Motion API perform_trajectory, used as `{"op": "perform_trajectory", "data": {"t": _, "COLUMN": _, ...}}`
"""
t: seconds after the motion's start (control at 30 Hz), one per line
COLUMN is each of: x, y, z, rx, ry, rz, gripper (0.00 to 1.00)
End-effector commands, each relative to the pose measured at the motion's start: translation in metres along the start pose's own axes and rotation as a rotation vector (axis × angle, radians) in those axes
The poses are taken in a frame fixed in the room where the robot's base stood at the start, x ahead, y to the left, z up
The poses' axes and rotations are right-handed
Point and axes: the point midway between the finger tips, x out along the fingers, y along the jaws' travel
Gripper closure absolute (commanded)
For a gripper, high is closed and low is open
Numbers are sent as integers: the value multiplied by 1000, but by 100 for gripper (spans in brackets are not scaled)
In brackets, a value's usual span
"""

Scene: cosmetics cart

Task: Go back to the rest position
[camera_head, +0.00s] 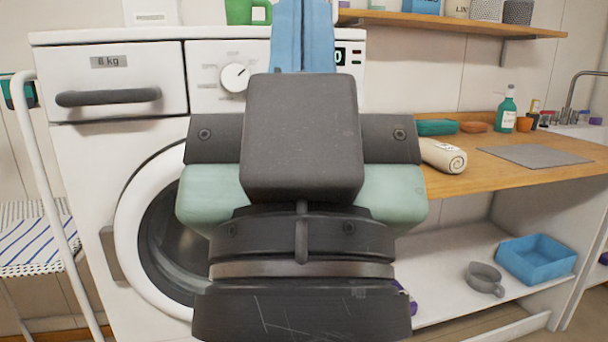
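My gripper (302,140) fills the middle of the view, seen from behind, in front of the washing machine. Its dark body has pale green parts showing on both sides. Its fingertips are hidden behind this body, so I cannot tell whether it is open or shut. A blue upright item (301,36) shows just above it; its lower end is hidden, and I cannot tell whether the gripper touches it.
The white washing machine (85,190) stands behind my gripper. To the right, a wooden counter (480,172) bears a rolled towel (443,157), a green bottle (507,110) and a grey mat (535,155). A blue basin (537,260) and grey mug (485,279) sit below. A white rail (58,200) stands left.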

Motion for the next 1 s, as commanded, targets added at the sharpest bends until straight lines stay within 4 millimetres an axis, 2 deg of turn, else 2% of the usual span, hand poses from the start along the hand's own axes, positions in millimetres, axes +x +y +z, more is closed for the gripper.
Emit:
{"op": "perform_trajectory", "data": {"t": 0.03, "x": 26, "y": 0, "z": -24, "rx": -1, "ry": 0, "rz": 0, "gripper": 100}}
{"op": "perform_trajectory", "data": {"t": 0.1, "x": 42, "y": 0, "z": -39, "rx": -1, "ry": -1, "rz": 0, "gripper": 100}}
{"op": "perform_trajectory", "data": {"t": 0.8, "x": 200, "y": 0, "z": -185, "rx": -2, "ry": -5, "rz": -2, "gripper": 100}}
{"op": "perform_trajectory", "data": {"t": 1.0, "x": 234, "y": -1, "z": -218, "rx": -1, "ry": -5, "rz": -2, "gripper": 100}}
